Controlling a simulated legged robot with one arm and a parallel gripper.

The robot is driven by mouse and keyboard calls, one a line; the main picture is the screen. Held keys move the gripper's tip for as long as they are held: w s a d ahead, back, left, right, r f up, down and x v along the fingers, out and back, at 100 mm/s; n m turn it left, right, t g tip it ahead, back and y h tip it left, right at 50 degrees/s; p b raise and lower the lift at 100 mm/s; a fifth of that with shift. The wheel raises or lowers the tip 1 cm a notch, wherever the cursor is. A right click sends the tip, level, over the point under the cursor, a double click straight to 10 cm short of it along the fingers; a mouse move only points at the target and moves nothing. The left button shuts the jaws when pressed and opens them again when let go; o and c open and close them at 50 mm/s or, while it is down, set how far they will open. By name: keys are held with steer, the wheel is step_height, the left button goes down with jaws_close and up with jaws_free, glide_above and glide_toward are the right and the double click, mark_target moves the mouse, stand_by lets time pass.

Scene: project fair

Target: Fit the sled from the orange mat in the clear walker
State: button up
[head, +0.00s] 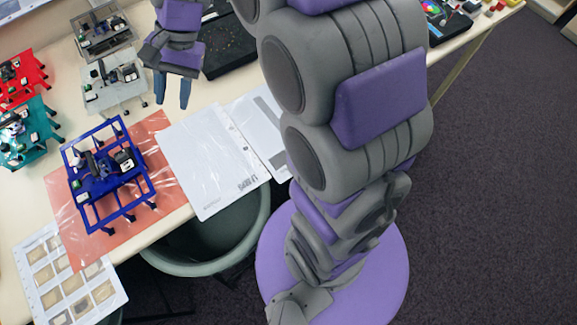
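A sled with dark and pale parts (104,163) sits in a blue legged frame on the orange mat (63,196), at the left of the head view. A see-through greyish frame (104,36), which looks like the clear walker, stands at the back left. It has dark parts in or on it, too small to tell apart. My gripper (173,90) hangs above the table, right of a pale grey walker and up and right of the blue frame. Its two blue fingers point down, apart, with nothing between them.
A pale grey walker (115,92), a red walker (22,80) and a teal walker (27,135) stand nearby. White sheets (210,165) lie right of the mat. A dark board (228,48) lies behind my gripper. A grey-green bin (215,237) stands below the table edge.

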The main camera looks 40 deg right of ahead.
steer(key=s+d+f+n+h, duration=0.2)
steer(key=s+d, duration=0.3)
steer(key=s, duration=0.7)
steer(key=s+d+f+n+h, duration=0.2)
steer(key=s+d+n, duration=0.3)
steer(key=s, duration=0.8)
steer(key=shift+s+h, duration=0.25)
steer(key=shift+h, duration=0.45)
